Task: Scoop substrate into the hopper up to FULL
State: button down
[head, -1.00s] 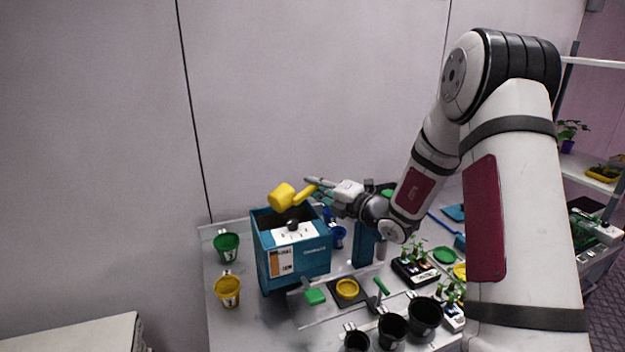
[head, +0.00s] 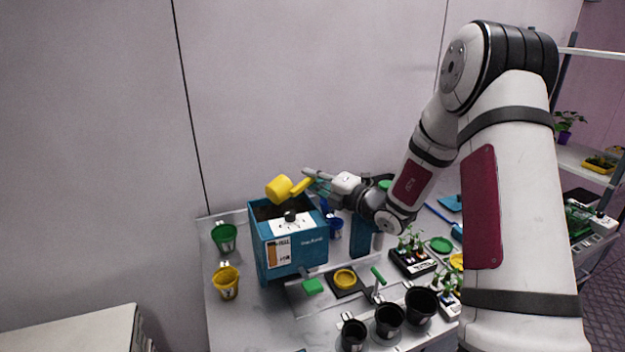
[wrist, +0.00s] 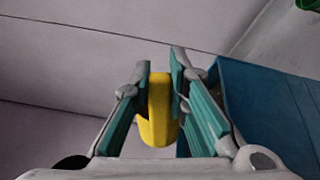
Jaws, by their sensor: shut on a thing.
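My gripper (head: 313,182) is shut on the handle of a yellow scoop (head: 279,189). The scoop's cup is over the open top of the blue hopper (head: 298,252) and looks tipped on its side. In the wrist view, the yellow handle (wrist: 158,110) sits between the two teal finger pads, with the blue hopper wall (wrist: 268,110) at the right. The hopper's inside shows dark at its left; the fill level and any FULL mark are too small to read. What the scoop's cup holds cannot be seen.
A green bucket (head: 224,237) and a yellow bucket (head: 226,283) stand left of the hopper. A blue bucket (head: 335,228) stands just right of it. Black pots (head: 388,319) line the front edge, and seedling trays (head: 412,262) stand to the right.

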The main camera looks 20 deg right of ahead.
jog(key=shift+s+a+r+n, duration=0.1)
jog(key=shift+a+r+n, duration=0.05)
jog(key=shift+r+n, duration=0.4)
jog(key=shift+s+a+r+n, duration=0.1)
jog(key=shift+a+r+n, duration=0.05)
jog(key=shift+r+n, duration=0.4)
jog(key=a+r+n, duration=0.1)
jog(key=r+n, duration=0.1)
jog(key=n, duration=0.1)
jog(key=s+a+r+n, duration=0.1)
jog(key=a+r+n, duration=0.1)
jog(key=n, duration=0.2)
jog(key=s+a+r+n+b, duration=0.1)
jog(key=r+n, duration=0.1)
jog(key=n, duration=0.1)
jog(key=shift+a, duration=0.25)
jog(key=shift+s+a+r+n+b, duration=0.25)
jog(key=shift+a+n, duration=0.2)
jog(key=shift+n, duration=0.4)
jog(key=shift+s+a+r+n+b, duration=0.2)
jog(key=shift+a+n, duration=0.2)
jog(key=shift+n, duration=0.45)
